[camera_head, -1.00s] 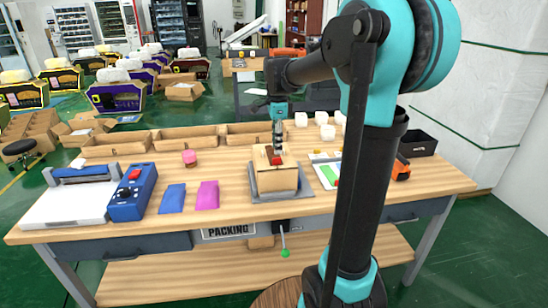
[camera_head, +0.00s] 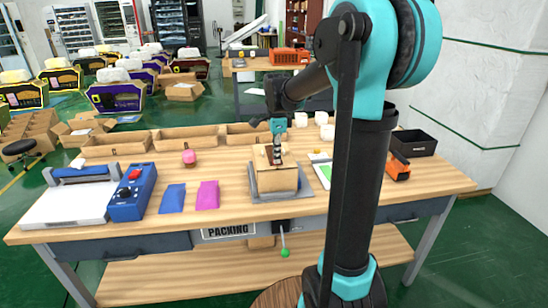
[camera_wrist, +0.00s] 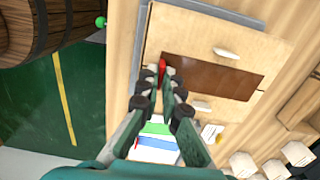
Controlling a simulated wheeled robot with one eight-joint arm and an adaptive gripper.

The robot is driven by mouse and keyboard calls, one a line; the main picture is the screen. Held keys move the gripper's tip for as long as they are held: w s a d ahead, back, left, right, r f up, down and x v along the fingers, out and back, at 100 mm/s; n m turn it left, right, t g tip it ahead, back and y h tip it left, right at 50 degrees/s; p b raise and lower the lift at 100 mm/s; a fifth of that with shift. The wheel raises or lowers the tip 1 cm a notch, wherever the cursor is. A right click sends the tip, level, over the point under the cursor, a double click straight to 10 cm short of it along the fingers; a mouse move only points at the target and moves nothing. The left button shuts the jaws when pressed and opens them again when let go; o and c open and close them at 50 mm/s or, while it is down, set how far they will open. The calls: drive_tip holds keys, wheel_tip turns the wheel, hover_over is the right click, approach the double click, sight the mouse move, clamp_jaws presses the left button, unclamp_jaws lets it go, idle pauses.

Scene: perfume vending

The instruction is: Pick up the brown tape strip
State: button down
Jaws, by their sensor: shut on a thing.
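The cardboard box (camera_head: 274,181) sits on a grey tray (camera_head: 256,193) on the packing table. My gripper (camera_head: 277,156) is over the top of the box. In the wrist view, the brown tape strip (camera_wrist: 215,77) lies along the box top, between two pale tabs. My gripper (camera_wrist: 161,72) is shut at the strip's left end, where a small red piece (camera_wrist: 163,67) shows between the fingertips. Whether the strip is clear of the box cannot be told; its gripped end is partly hidden by the fingers.
Right are a white-green item (camera_head: 325,172), an orange tool (camera_head: 397,168) and a black bin (camera_head: 415,142). Wooden trays line the back edge.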

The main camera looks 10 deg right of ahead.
drive_tip(key=shift+r, duration=0.1)
wheel_tip(320, 180, up, 25)
idle(1.7)
idle(0.3)
